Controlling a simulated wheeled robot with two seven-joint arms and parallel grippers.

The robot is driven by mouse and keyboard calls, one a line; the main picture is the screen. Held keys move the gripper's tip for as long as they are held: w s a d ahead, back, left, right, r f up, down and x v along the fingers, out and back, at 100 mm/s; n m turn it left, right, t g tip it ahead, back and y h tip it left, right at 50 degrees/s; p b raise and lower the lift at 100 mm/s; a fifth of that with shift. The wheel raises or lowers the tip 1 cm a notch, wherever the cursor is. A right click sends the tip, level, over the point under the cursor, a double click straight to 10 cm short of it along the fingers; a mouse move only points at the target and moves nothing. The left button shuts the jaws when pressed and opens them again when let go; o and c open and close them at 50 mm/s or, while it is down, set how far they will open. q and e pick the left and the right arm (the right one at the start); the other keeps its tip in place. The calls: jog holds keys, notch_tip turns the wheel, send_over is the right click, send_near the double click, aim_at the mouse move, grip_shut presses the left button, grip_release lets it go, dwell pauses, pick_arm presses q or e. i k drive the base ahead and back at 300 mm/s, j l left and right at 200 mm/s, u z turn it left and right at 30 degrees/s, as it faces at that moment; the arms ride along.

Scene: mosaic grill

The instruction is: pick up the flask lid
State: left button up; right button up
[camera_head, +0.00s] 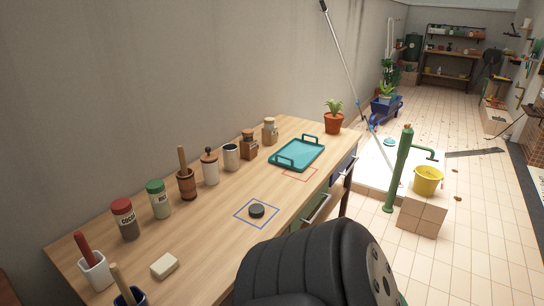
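A small dark round lid (257,210), which looks like the flask lid, lies flat on the wooden table inside a blue square outline. No flask can be made out for certain; a silvery cylinder (231,157) stands farther back among the jars. A large black ribbed part, which looks like my own arm, fills the bottom middle and hides the table's near edge. Neither of my grippers shows in the head view.
Jars and canisters line the wall side, including a red-topped jar (126,219) and a green-topped jar (158,199). A teal tray (297,153) lies at the far end near a potted plant (334,120). A pale block (165,266) lies front left. Bare table surrounds the lid.

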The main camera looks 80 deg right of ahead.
aim_at(256, 210)
jog(key=k+z, duration=0.1)
jog(key=z, duration=0.7)
jog(key=k+l+z, duration=0.1)
jog(key=z, duration=0.35)
jog(key=i+l+z, duration=0.2)
jog(key=z, duration=0.25)
jog(key=i+l+z, duration=0.1)
jog(key=i+z, duration=0.15)
jog(key=z, duration=0.15)
jog(key=l, duration=0.35)
jog(key=k+l, duration=0.1)
jog(key=l, duration=0.25)
